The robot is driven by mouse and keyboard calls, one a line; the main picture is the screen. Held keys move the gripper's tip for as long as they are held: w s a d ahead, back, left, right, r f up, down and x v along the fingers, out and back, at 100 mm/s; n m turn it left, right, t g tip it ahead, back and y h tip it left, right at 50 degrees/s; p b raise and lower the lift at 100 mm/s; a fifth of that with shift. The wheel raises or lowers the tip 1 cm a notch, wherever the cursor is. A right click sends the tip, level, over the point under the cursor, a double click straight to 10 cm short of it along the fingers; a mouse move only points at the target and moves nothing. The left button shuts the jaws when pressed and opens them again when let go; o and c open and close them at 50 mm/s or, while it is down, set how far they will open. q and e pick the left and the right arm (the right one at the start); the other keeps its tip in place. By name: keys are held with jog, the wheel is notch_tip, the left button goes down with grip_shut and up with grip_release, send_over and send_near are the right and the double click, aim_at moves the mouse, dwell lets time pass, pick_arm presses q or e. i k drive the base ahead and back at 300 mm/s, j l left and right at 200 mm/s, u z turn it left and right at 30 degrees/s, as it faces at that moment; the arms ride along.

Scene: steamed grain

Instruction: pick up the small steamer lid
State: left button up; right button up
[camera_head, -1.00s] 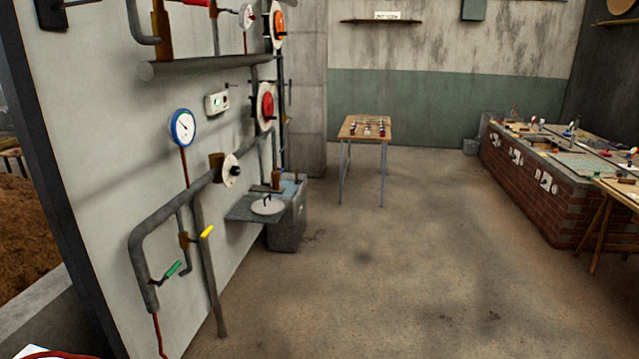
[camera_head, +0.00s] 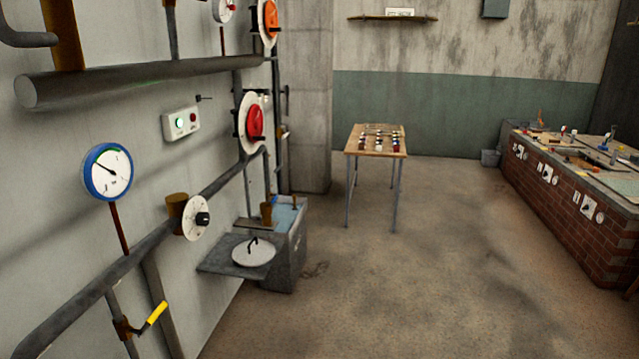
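A round pale lid with a dark handle (camera_head: 254,252) lies on a grey shelf (camera_head: 222,268) beside a grey box-shaped unit at the wall; it looks like the small steamer lid. Neither of my grippers shows in the head view, and nothing is seen touching the lid.
The left wall carries pipes (camera_head: 130,72), a blue gauge (camera_head: 107,172), a red-handled dial (camera_head: 255,122) and a yellow lever (camera_head: 157,312). A wooden table (camera_head: 376,150) stands ahead. A brick counter (camera_head: 570,215) is at the right. The floor (camera_head: 400,290) between is clear.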

aim_at(256, 253)
jog(key=i+u, duration=0.2)
jog(key=i, duration=0.3)
jog(key=i+l+u, duration=0.2)
jog(key=i, duration=0.25)
jog(key=i+l+u, duration=0.2)
jog(key=i, duration=0.3)
jog(key=i+l+u, duration=0.15)
jog(key=u, duration=0.2)
jog(key=i+l+u, duration=0.55)
jog(key=u, duration=0.15)
jog(key=i+l+u, duration=0.2)
jog(key=i, duration=0.15)
jog(key=i+l+u, duration=0.15)
jog(key=i+l, duration=0.15)
jog(key=i, duration=0.05)
